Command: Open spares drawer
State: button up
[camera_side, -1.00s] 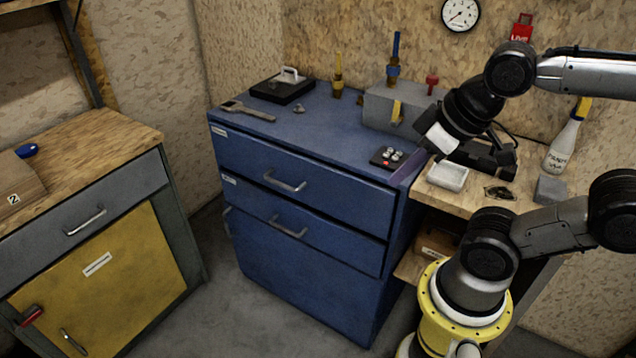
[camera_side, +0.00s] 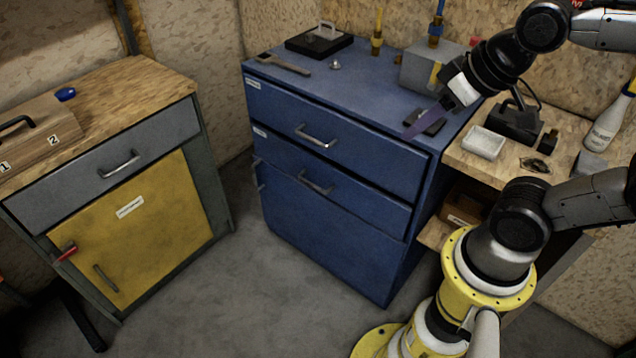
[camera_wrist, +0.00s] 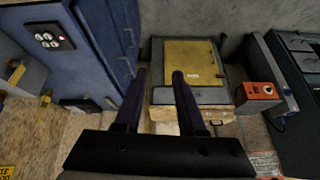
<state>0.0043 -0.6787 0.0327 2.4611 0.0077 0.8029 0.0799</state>
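The blue cabinet (camera_side: 335,215) has a top drawer (camera_side: 290,118) with a silver bar handle (camera_side: 316,136) and a second drawer (camera_side: 285,168) with a similar handle (camera_side: 316,183). Both drawers look shut. Their small white labels are too small to read, so I cannot tell which is the spares drawer. My gripper (camera_side: 424,121) is near the cabinet's front right top corner, to the right of the top handle and apart from it. In the wrist view my gripper (camera_wrist: 160,75) has its two dark purple fingers spread, with nothing between them.
A grey drawer (camera_side: 110,170) above a yellow door (camera_side: 135,230) stands in the left bench. On the blue top are a wrench (camera_side: 283,64), a black tray (camera_side: 320,40) and a grey block (camera_side: 430,66). Floor before the cabinet is clear.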

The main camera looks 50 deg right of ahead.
jog(key=shift+o, duration=0.2)
jog(key=w+f+m+t, duration=0.1)
jog(key=w+m, duration=0.3)
jog(key=w, duration=0.9)
jog(key=shift+w+d+f+m, duration=0.25)
jog(key=shift+w+f+m, duration=0.05)
jog(key=shift+f, duration=0.15)
jog(key=w+f+m+t, duration=0.1)
jog(key=w+f+m, duration=0.2)
jog(key=w, duration=0.5)
jog(key=m+t+h, duration=0.4)
jog(key=m+t, duration=0.2)
jog(key=m, duration=1.1)
send_over(315, 188)
jog(key=s+a, duration=0.4)
notch_tip(315, 188, down, 37)
jog(key=s+f+m+h, duration=0.1)
jog(key=s+f+m, duration=0.2)
jog(key=s+f, duration=0.3)
jog(key=shift+t, duration=0.4)
jog(key=x, duration=0.8)
jog(key=r+x, duration=0.1)
jog(key=x, duration=0.3)
jog(key=shift+w+d, duration=0.3)
jog(key=shift+d, duration=0.1)
jog(key=shift+c, duration=0.2)
grip_shut()
